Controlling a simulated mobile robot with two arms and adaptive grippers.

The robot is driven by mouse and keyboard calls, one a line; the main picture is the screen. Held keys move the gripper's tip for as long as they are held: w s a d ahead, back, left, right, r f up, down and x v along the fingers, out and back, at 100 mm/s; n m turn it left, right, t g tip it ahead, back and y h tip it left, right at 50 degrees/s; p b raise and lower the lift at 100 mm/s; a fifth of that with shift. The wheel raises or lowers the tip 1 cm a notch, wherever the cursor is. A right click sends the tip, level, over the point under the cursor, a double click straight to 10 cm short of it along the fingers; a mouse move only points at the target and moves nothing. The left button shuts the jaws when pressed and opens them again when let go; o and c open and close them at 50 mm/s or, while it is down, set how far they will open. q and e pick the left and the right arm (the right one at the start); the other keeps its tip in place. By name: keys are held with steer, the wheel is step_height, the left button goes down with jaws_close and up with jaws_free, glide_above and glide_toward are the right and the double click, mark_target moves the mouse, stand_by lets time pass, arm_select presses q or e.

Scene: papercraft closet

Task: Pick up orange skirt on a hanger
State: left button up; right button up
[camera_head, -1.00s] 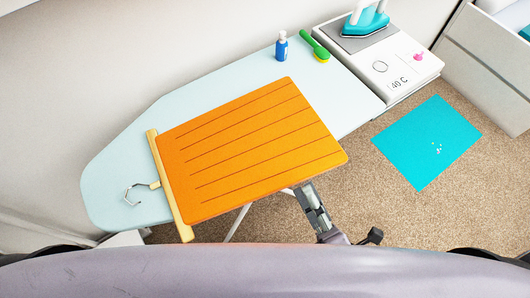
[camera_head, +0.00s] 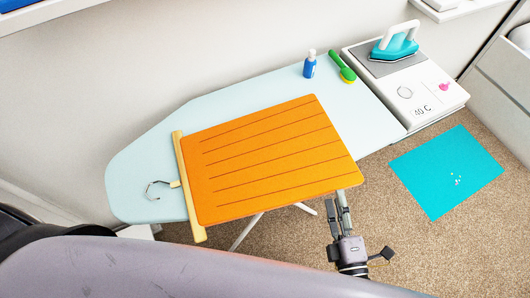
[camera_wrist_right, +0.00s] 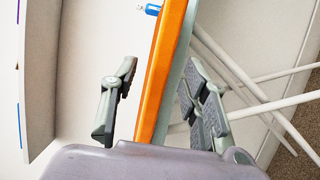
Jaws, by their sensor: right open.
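The orange skirt (camera_head: 270,155) with dark pleat lines lies flat on the light blue ironing board (camera_head: 145,165). Its pale wooden hanger bar (camera_head: 190,190) runs along the left edge, with a metal hook (camera_head: 157,187) pointing left. My right gripper (camera_head: 337,200) is at the skirt's near edge, close to its right corner. In the right wrist view, my right gripper (camera_wrist_right: 160,68) is open, with the skirt's orange edge (camera_wrist_right: 163,75) between its fingers. Gaps to the fingers are visible, and the board's pale edge shows by the right-hand finger. My left gripper is out of view.
A teal iron (camera_head: 395,47) sits on the white unit (camera_head: 425,95) at the right. A turquoise sheet (camera_head: 445,170) lies on the carpet. White board legs (camera_head: 246,232) show below.

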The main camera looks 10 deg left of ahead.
mark_target(334, 192)
steer(key=p+x, duration=0.1)
steer(key=x, duration=0.4)
steer(key=shift+w+a+f, duration=0.1)
steer(key=shift+w+a, duration=0.15)
steer(key=shift+w, duration=0.1)
steer(key=shift+s, duration=0.1)
steer(key=shift+c, duration=0.4)
jaws_close()
